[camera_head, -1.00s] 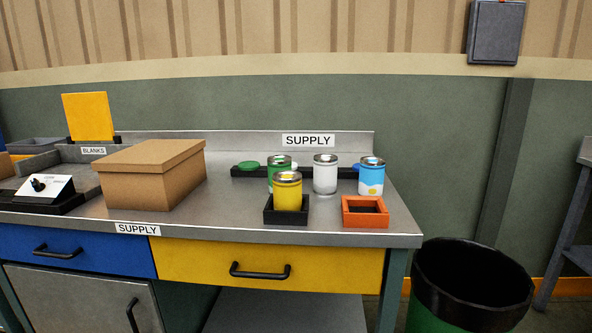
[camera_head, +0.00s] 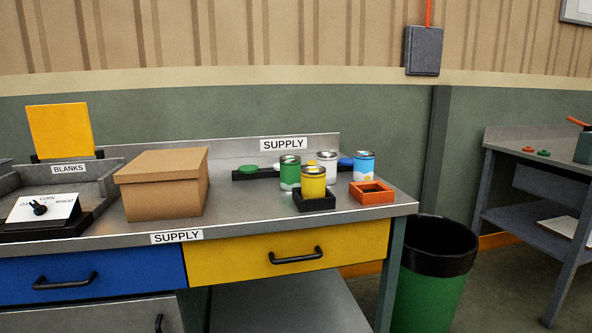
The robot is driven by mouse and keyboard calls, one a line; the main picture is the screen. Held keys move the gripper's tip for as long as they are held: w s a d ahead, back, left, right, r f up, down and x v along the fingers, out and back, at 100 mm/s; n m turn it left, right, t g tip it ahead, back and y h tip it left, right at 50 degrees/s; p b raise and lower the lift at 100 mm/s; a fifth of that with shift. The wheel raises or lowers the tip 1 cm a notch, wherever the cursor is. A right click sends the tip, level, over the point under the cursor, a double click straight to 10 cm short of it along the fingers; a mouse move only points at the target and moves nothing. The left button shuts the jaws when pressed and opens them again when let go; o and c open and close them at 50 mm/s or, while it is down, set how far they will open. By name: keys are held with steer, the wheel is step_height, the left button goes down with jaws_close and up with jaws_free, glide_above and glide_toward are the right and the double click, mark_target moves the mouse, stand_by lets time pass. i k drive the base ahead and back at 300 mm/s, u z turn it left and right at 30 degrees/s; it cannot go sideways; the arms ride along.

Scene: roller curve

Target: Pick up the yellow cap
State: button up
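I cannot make out a yellow cap in this view. A green cap (camera_head: 248,168) lies on a dark rack (camera_head: 262,175) at the back of the steel supply table (camera_head: 232,215). A blue cap (camera_head: 345,162) shows partly between the cans, and the cans hide much of the rack. A yellow can (camera_head: 313,181) with a metal top stands in a black square holder (camera_head: 313,204). Behind it are a green can (camera_head: 290,173) and a white can (camera_head: 327,163), with a blue-and-white can (camera_head: 364,168) to the right. My gripper is not in view.
An empty orange square holder (camera_head: 372,197) sits near the table's right end. A brown box (camera_head: 162,195) stands left of the cans. A green bin (camera_head: 433,295) is right of the table. Another table (camera_head: 540,195) stands at far right.

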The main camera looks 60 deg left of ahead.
mark_target(313, 178)
steer(key=k, duration=1.15)
steer(key=u, duration=1.4)
steer(key=i, duration=1)
steer(key=z, duration=0.1)
